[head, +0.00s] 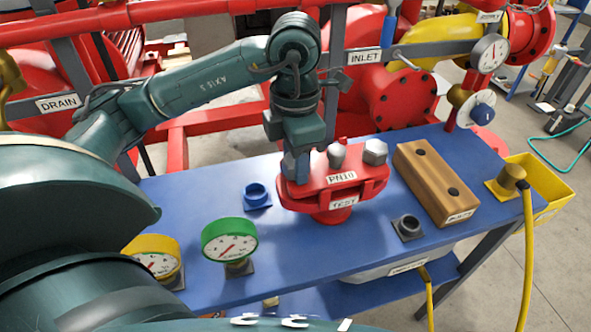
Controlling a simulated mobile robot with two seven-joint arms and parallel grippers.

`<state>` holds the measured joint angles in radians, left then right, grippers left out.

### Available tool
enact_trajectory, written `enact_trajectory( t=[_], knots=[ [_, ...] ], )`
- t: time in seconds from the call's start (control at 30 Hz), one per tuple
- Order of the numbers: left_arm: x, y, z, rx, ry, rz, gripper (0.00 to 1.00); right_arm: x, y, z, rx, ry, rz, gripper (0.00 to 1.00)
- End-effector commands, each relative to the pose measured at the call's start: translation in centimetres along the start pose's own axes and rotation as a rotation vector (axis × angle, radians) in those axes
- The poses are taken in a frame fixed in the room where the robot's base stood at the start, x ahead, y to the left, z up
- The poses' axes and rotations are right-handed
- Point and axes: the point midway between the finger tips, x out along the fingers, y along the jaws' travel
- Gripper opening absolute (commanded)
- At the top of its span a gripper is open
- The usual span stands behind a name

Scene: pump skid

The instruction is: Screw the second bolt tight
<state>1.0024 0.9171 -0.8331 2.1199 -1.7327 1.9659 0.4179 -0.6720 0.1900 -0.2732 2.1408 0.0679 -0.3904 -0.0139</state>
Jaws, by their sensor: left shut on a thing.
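The red test flange (318,192) labelled PN10 and TEST stands on the blue bench top. A grey hex bolt (375,152) sits at its right end. Another grey bolt (336,156) stands near the middle of the flange, at its back. My left gripper (296,170) points down over the left end of the flange, with its jaws shut on a bolt there. The jaws hide that bolt almost fully, so I cannot tell how deep it sits. My right gripper is not in view.
A wooden block (437,184) with dark holes lies right of the flange. A green gauge (229,240), a yellow gauge (152,256), a blue ring fitting (257,196) and a dark fitting (407,228) stand on the bench (330,262). A yellow hose (527,250) hangs at the right.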

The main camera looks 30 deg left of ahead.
Motion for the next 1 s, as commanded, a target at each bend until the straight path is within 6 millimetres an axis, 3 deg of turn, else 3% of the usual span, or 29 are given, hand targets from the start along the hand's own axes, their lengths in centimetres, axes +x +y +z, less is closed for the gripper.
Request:
enact_trajectory(
  t=[0.13, 0.33, 0.37, 0.6, 0.67, 1.0],
  knots=[
    [0.1, 0.0, 0.0, 0.121, 0.000, -0.001, 0.16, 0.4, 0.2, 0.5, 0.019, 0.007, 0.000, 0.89],
    [0.0, 0.0, 0.0, 0.133, 0.001, -0.002, 0.16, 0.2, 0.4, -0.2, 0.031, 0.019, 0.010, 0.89],
    [0.0, 0.0, 0.0, 0.132, 0.001, -0.002, 0.41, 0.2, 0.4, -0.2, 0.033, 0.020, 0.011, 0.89],
    [0.0, 0.0, 0.0, 0.130, 0.000, -0.001, 0.60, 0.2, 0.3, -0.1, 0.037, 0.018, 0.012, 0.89],
    [0.0, 0.0, 0.0, 0.130, 0.000, -0.001, 0.65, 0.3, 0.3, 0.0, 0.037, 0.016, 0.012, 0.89],
    [-0.8, 0.0, 0.1, 0.129, -0.002, 0.001, 0.65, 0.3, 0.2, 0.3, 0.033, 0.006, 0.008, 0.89]
  ],
)
